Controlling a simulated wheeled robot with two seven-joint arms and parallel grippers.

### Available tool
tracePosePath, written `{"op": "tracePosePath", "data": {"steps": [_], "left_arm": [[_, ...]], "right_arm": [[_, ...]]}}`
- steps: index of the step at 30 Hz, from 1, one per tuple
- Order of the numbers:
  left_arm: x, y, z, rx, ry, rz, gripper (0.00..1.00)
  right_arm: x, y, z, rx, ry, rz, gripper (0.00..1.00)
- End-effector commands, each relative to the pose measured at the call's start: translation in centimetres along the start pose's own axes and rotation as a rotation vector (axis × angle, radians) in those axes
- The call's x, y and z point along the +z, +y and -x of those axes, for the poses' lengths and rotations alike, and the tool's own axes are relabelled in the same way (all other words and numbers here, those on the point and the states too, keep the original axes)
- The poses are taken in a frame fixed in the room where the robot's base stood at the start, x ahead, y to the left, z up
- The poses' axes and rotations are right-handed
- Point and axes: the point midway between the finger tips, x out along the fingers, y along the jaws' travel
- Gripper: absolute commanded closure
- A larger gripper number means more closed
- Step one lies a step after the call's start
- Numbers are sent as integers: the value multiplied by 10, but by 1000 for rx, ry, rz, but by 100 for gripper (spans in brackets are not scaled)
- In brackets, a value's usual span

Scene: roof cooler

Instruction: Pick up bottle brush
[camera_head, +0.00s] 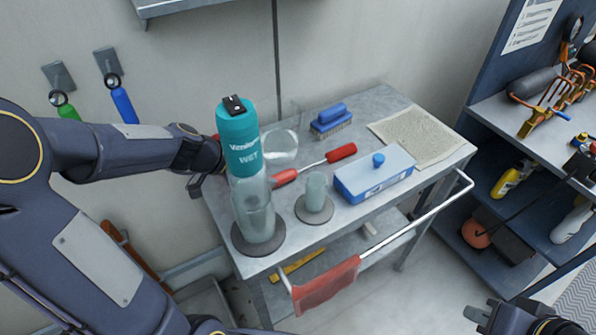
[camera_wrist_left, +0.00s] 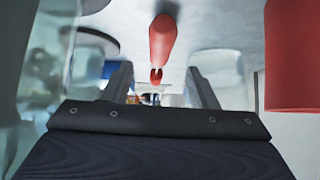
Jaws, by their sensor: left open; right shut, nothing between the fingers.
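A long tool with red ends and a thin metal shaft (camera_head: 312,165) lies on the grey table; it looks like the bottle brush, but I cannot make out bristles. In the left wrist view its red end (camera_wrist_left: 161,40) lies ahead, in line with the gap between my fingers. My left gripper (camera_wrist_left: 160,82) is open and empty, apart from it. In the head view the left gripper (camera_head: 203,182) is at the table's left edge, its fingertips hidden behind the teal-topped bottle (camera_head: 240,150). My right gripper (camera_head: 478,313) is shut and empty at the bottom right, away from the table.
The tall bottle stands on a dark round disc (camera_head: 240,245). Near the tool are a glass cup (camera_head: 315,190), a clear round vessel (camera_head: 283,147), a blue scrub brush (camera_head: 331,122) and a blue-white box (camera_head: 375,177). A red cloth (camera_head: 325,287) hangs on the front rail.

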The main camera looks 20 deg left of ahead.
Motion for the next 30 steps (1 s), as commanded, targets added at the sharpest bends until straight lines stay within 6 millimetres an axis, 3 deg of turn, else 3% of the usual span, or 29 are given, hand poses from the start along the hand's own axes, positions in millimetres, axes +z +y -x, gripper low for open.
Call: {"op": "tracePosePath", "data": {"steps": [7,15,24,30], "left_arm": [[0,0,-21,1,-1,-1,47],[1,0,-58,1,-1,1,47],[0,0,-62,-1,0,-1,47],[0,0,-62,-1,0,-1,73]], "right_arm": [[1,1,-2,0,0,0,100],[2,2,-5,0,0,0,100],[2,2,-5,0,0,0,100],[2,2,-5,0,0,0,100]]}}
